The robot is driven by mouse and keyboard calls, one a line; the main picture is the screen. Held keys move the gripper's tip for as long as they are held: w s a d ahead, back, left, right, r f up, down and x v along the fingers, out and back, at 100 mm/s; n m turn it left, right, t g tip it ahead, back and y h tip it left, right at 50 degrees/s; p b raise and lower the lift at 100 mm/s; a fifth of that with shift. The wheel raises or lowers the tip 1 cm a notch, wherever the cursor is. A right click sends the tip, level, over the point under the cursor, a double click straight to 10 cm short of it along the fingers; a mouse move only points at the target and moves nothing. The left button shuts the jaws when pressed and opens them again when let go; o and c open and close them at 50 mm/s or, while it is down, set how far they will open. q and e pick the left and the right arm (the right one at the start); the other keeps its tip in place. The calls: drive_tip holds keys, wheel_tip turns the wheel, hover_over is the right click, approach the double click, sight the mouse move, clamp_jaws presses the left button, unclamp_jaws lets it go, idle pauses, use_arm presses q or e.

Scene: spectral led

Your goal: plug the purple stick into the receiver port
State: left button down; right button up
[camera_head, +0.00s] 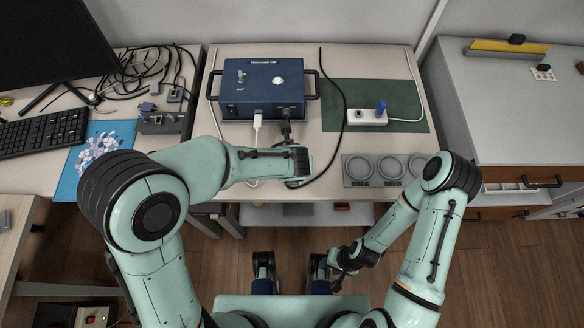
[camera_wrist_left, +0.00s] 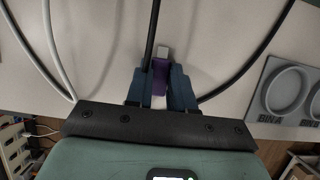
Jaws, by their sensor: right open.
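My left gripper (camera_head: 287,130) is just in front of the lower right of a blue box (camera_head: 262,82). In the left wrist view its blue fingers (camera_wrist_left: 161,80) are closed around the purple stick (camera_wrist_left: 159,78). The stick's pale metal end (camera_wrist_left: 162,52) points away from the wrist, over the light table. In the head view the stick is hidden or too small to make out. I cannot tell which socket is the receiver port; the box's lower front is partly hidden by my left gripper. My right gripper (camera_head: 341,264) is open and empty, low in front of the table.
A white strip (camera_head: 366,117) with a blue stick (camera_head: 381,106) lies on a green mat (camera_head: 405,92). A grey holder (camera_head: 375,169) with round recesses is at the front right. A white plug (camera_head: 257,122) and black cable (camera_head: 336,88) are beside my left gripper.

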idle(0.3)
use_arm(q)
wheel_tip(320, 180, up, 20)
drive_tip(key=p, duration=0.6)
wheel_tip(320, 180, down, 15)
drive_tip(key=b, duration=0.4)
drive_tip(key=shift+f, duration=0.2)
drive_tip(key=shift+f+b, duration=0.7)
drive_tip(key=shift+f, duration=1.4)
drive_tip(key=shift+f, duration=0.3)
drive_tip(key=c, duration=1)
unclamp_jaws()
drive_tip(key=shift+r, duration=0.1)
